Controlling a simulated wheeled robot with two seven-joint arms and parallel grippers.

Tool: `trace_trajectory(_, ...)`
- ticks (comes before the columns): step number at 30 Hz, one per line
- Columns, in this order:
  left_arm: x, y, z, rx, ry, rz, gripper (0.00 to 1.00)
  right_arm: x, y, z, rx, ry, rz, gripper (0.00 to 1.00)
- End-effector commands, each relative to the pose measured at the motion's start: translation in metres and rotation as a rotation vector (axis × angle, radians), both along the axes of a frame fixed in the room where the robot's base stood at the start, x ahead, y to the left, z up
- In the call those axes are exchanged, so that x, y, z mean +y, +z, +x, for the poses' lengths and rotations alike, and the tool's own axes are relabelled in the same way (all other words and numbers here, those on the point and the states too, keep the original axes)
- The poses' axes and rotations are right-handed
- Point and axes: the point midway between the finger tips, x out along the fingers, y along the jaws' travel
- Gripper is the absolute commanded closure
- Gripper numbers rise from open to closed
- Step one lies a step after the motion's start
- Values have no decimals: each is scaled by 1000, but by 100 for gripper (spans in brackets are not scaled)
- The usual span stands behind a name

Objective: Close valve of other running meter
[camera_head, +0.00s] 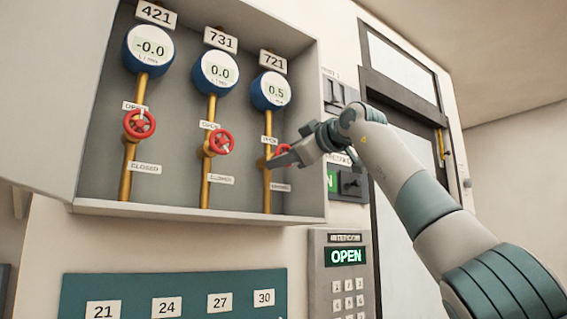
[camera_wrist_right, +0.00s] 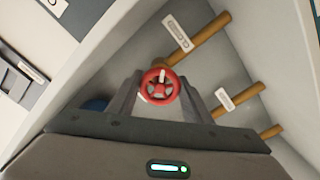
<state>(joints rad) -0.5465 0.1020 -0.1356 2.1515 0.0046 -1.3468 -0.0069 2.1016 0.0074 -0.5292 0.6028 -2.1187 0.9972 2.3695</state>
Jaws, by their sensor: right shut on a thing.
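Three meters hang in an open wall box. Meter 421 (camera_head: 148,49) reads -0.0, meter 731 (camera_head: 215,73) reads 0.0 and meter 721 (camera_head: 271,91) reads 0.5. Each has a red valve wheel on a brass pipe below it: the left wheel (camera_head: 139,124), the middle wheel (camera_head: 221,142) and the right wheel (camera_head: 283,150). My right gripper (camera_head: 285,160) is at the right wheel under meter 721 and partly hides it. In the right wrist view this red wheel (camera_wrist_right: 160,86) sits between the two fingers. My left gripper is not in view.
The box's right wall (camera_head: 318,120) and bottom edge (camera_head: 200,211) are close to my right gripper. A keypad panel reading OPEN (camera_head: 346,257) is below right. A switch panel (camera_head: 347,185) is behind my wrist, and a door stands at the right.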

Motion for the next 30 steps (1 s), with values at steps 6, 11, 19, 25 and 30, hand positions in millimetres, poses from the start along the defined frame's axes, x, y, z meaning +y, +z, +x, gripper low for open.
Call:
trace_trajectory(6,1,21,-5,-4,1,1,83,-1,-3,1,82,-2,106,77)
trace_trajectory(11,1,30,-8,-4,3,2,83,0,-3,1,113,-1,149,77)
trace_trajectory(19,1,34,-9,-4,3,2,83,0,-3,1,130,0,169,77)
trace_trajectory(25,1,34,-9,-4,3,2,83,0,-3,1,130,1,167,77)
trace_trajectory(30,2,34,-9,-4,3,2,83,0,-3,1,129,0,167,37)
